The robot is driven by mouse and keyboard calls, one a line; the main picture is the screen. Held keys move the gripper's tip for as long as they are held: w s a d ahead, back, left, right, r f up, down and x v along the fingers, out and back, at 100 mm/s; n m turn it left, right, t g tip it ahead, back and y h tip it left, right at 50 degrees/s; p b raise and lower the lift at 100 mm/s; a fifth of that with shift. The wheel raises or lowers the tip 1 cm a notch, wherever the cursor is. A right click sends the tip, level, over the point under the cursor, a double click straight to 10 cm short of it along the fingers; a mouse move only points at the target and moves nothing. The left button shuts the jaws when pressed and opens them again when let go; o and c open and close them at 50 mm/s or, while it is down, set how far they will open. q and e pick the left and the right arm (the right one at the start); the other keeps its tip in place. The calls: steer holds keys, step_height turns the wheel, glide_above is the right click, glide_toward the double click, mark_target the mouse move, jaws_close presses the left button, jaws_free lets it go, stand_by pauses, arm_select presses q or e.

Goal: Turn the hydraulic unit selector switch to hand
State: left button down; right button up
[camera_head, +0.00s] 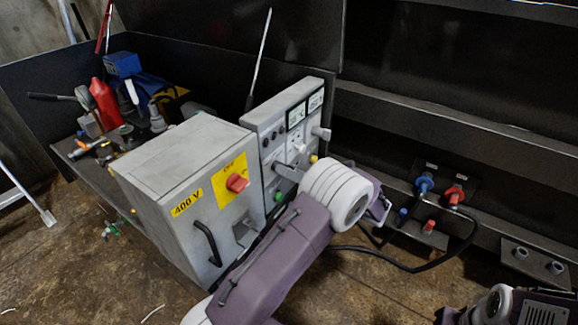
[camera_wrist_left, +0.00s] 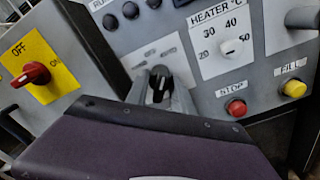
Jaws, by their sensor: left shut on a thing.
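The selector switch (camera_wrist_left: 158,88) is a black knob on the grey control panel (camera_head: 266,135), seen between my fingers in the left wrist view. My left gripper (camera_head: 287,170) reaches the panel front in the head view and also shows in the left wrist view (camera_wrist_left: 159,76), with a grey finger on each side of the knob. It is shut on the knob. The knob's label is partly hidden by the fingers, so I cannot read its position. My right arm (camera_head: 510,308) shows only at the bottom right, without its fingertips.
A red OFF switch (camera_wrist_left: 31,74) on a yellow plate is left of the knob. The heater dial (camera_wrist_left: 231,47), red STOP button (camera_wrist_left: 236,108) and yellow FILL button (camera_wrist_left: 293,88) are to its right. Blue and red hose couplings (camera_head: 425,186) sit on the dark wall at right.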

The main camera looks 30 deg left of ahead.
arm_select(q)
steer(key=n+p, duration=0.2)
steer(key=p, duration=0.1)
steer(key=shift+r+n, duration=0.25)
steer(key=shift+n, duration=0.05)
steer(key=n+p, duration=0.1)
steer(key=n, duration=0.1)
steer(key=n+p, duration=0.1)
steer(key=n, duration=0.1)
steer(key=shift+f+n, duration=0.2)
steer(key=shift+n, duration=0.1)
steer(key=n+p, duration=0.1)
steer(key=n, duration=0.3)
steer(key=shift+n+p, duration=0.3)
steer(key=shift+f+n, duration=0.1)
steer(key=shift+n, duration=2.2)
steer(key=c, duration=1.5)
jaws_free()
steer(key=shift+o, duration=0.2)
steer(key=shift+d, duration=0.15)
